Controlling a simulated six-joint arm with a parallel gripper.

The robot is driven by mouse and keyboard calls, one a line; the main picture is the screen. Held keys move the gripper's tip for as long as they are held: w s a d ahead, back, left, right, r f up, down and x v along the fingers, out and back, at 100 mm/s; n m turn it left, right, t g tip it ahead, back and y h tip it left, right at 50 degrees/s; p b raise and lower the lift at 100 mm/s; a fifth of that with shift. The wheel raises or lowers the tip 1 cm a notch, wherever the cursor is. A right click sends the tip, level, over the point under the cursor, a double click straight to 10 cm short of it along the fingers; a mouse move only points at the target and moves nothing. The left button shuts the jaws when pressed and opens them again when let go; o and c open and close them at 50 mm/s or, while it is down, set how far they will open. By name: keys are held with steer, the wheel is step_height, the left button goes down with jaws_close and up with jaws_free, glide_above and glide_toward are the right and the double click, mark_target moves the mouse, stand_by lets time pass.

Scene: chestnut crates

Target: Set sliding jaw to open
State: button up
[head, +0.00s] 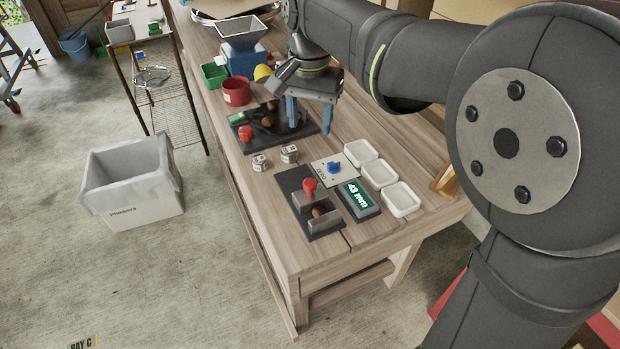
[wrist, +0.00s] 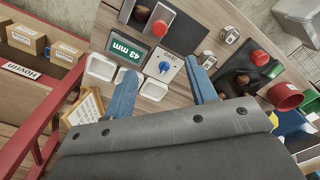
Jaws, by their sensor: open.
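The gauge with the sliding jaw has a dark base (head: 318,231) near the front of the bench. A red knob (head: 310,185) tops one grey jaw block (head: 308,200), with a brown chestnut (head: 319,211) between the blocks. In the wrist view the red knob (wrist: 160,27) and chestnut (wrist: 138,14) are at the top. A display (head: 360,198) beside it reads 43 mm. My gripper (head: 308,115) is open and empty, with two blue fingers pointing down above the bench, behind the gauge.
Behind are two small metal weights (head: 289,153), a dark plate with red knob (head: 245,133), a red cup (head: 236,91) and a blue hopper (head: 242,45). Front bench edge is clear.

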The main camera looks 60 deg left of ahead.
mark_target(310, 182)
step_height(310, 182, down, 17)
steer(key=shift+f, duration=0.1)
stand_by(0.4)
jaws_close()
steer(key=shift+a, duration=2.35)
jaws_free()
